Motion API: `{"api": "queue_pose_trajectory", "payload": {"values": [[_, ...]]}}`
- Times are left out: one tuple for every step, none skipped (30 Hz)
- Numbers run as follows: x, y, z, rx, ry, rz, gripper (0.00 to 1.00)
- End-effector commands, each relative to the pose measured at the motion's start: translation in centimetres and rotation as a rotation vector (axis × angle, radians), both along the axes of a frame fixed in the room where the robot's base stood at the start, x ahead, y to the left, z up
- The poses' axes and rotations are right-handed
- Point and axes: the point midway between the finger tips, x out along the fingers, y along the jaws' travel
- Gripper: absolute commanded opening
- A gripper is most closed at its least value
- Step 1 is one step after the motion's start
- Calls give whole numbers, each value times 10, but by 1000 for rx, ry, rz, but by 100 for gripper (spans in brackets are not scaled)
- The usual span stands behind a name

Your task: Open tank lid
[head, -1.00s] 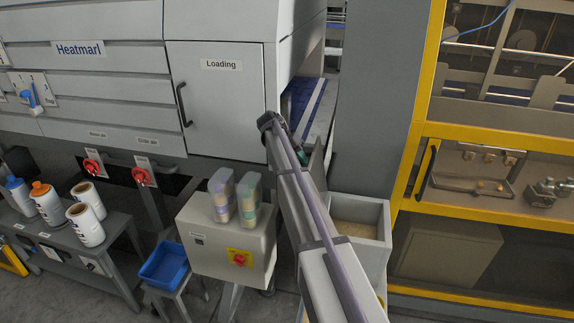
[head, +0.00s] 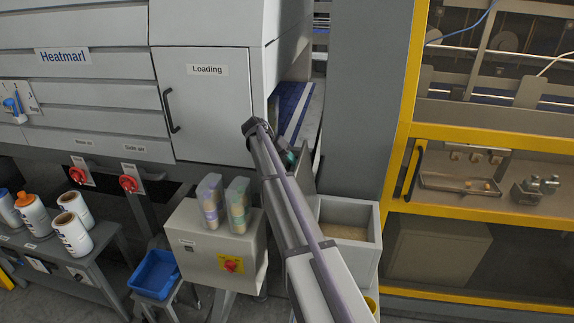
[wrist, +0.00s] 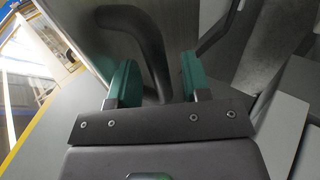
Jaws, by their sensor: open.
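My gripper (head: 290,158) is partly hidden behind my arm in the head view, beside the grey column and low near the right end of the Heatmarl machine. In the wrist view my gripper (wrist: 158,62) is open, with green finger pads apart. A dark curved handle (wrist: 128,22) on a grey panel (wrist: 80,20) runs into the space between the fingers, and neither finger is clearly closed on it. I cannot tell for sure whether this panel is the tank lid. In the head view the handle is not visible.
A grey open-topped bin (head: 345,208) with tan contents stands right of my arm. A grey control box (head: 200,245) carries two clear containers. The Loading door (head: 207,110) is shut. A yellow-framed machine (head: 395,150) is at right. A blue tray (head: 155,272) sits low left.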

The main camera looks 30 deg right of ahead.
Motion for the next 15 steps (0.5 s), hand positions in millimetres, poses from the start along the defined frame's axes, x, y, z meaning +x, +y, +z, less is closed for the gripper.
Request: {"api": "queue_pose_trajectory", "payload": {"values": [[0,0,0,0,0,0,44],[0,0,0,0,0,0,44],[0,0,1,0,0,0,44],[1,1,2,0,0,0,44],[1,2,4,0,0,0,44],[3,3,8,0,0,0,44],[4,5,11,0,0,0,44],[6,7,16,0,0,0,44],[9,11,22,0,0,0,44],[12,14,28,0,-1,1,44],[15,18,34,0,0,1,44],[19,23,43,0,0,1,44],[22,27,49,0,0,1,44],[26,31,56,0,0,1,44],[30,37,64,-1,-1,2,44]]}}
